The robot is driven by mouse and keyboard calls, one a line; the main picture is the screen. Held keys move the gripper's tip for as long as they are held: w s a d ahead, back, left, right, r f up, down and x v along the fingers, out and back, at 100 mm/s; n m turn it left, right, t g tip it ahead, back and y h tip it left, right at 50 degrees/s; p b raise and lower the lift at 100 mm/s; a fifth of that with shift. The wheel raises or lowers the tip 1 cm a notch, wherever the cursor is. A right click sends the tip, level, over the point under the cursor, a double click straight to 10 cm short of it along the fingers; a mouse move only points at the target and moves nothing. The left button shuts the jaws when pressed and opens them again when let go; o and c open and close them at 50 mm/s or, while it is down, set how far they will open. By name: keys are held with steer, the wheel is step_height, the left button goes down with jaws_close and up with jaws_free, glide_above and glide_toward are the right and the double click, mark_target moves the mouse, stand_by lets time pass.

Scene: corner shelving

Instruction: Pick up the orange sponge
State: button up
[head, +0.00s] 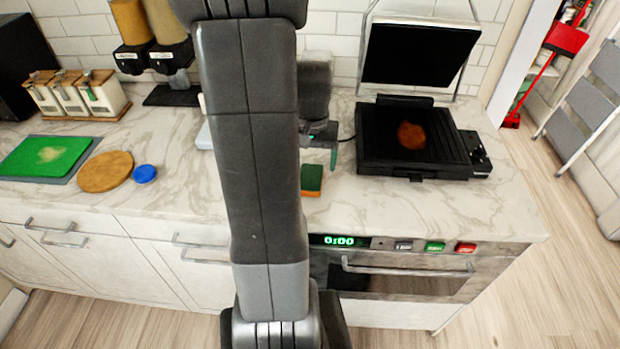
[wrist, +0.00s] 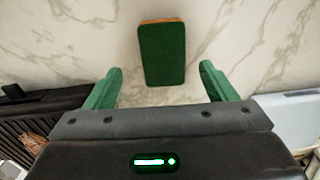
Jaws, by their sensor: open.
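The sponge (head: 312,179) lies on the marble counter near its front edge, just right of my arm in the head view. It has a dark green top and an orange layer below. In the wrist view the sponge (wrist: 162,55) shows its green face, with a thin orange edge along the top. My gripper (wrist: 158,84) is open, with its green fingers on either side of the near end of the sponge in the picture and no visible contact. In the head view my arm hides part of the gripper; one green finger (head: 333,160) shows above and behind the sponge.
A black grill (head: 413,165) with its lid up and a brown patty (head: 411,135) on it stands to the right. A green cutting board (head: 45,157), a round wooden board (head: 106,171) and a blue lid (head: 145,172) lie at left. Counter in front of the grill is clear.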

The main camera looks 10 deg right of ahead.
mark_target(310, 177)
steer(key=shift+a+f+p, duration=0.15)
steer(key=shift+f+p, duration=0.05)
steer(key=shift+f, duration=1.25)
steer(key=shift+a+f+p, duration=0.1)
steer(key=shift+f+p, duration=0.1)
steer(key=shift+f, duration=1.25)
steer(key=c, duration=1)
